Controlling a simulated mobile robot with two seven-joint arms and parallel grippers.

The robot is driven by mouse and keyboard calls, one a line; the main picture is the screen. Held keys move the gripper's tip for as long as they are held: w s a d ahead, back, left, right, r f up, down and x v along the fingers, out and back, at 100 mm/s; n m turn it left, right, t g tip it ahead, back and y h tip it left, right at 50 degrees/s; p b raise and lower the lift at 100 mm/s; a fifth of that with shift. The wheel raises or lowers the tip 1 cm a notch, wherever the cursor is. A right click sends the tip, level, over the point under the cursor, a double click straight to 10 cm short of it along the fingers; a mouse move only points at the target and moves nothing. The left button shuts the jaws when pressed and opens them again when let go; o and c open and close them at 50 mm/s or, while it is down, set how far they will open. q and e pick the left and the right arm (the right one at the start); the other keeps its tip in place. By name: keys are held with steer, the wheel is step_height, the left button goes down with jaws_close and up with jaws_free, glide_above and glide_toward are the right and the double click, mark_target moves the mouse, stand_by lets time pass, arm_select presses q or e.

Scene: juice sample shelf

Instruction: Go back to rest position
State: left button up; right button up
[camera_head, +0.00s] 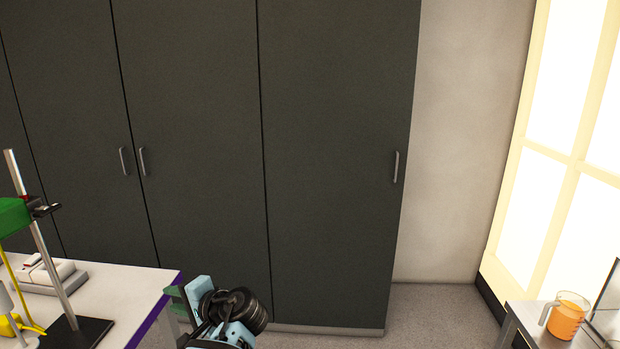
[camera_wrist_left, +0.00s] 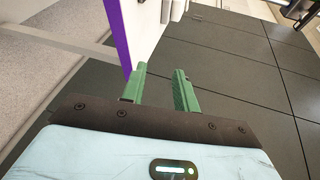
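My left gripper (camera_head: 174,294) shows at the bottom of the head view, beside the right end of the white table on the left. In the left wrist view its two green fingers (camera_wrist_left: 160,88) stand apart with nothing between them. The purple table edge (camera_wrist_left: 116,35) lies just beyond the fingers there; I cannot tell whether they touch it. My right gripper is in neither view.
A white table (camera_head: 120,285) at left carries a stand with a metal rod (camera_head: 50,255) on a black base. Tall dark cabinets (camera_head: 200,140) fill the back. At right, a beaker of orange juice (camera_head: 567,318) stands on a small table (camera_head: 527,318). Floor (camera_head: 440,310) between is clear.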

arm_select(q)
steer(key=s+d+f+m+t+h, duration=0.1)
steer(key=s+f+h, duration=0.45)
steer(key=f, duration=0.75)
steer(key=s+d+f+t+h, duration=0.1)
steer(key=s+f+h, duration=0.2)
steer(key=s+f, duration=0.8)
steer(key=s+d+f+n+h, duration=0.1)
steer(key=s+d+f+h, duration=0.1)
steer(key=s, duration=0.6)
steer(key=s+d+f+n+h, duration=0.2)
steer(key=s, duration=0.6)
steer(key=s+d+f+n+h, duration=0.1)
steer(key=s+d+h, duration=0.1)
steer(key=s, duration=0.6)
steer(key=shift+f+n+t+h, duration=0.3)
steer(key=shift+f+n+h, duration=0.1)
steer(key=shift+h, duration=0.15)
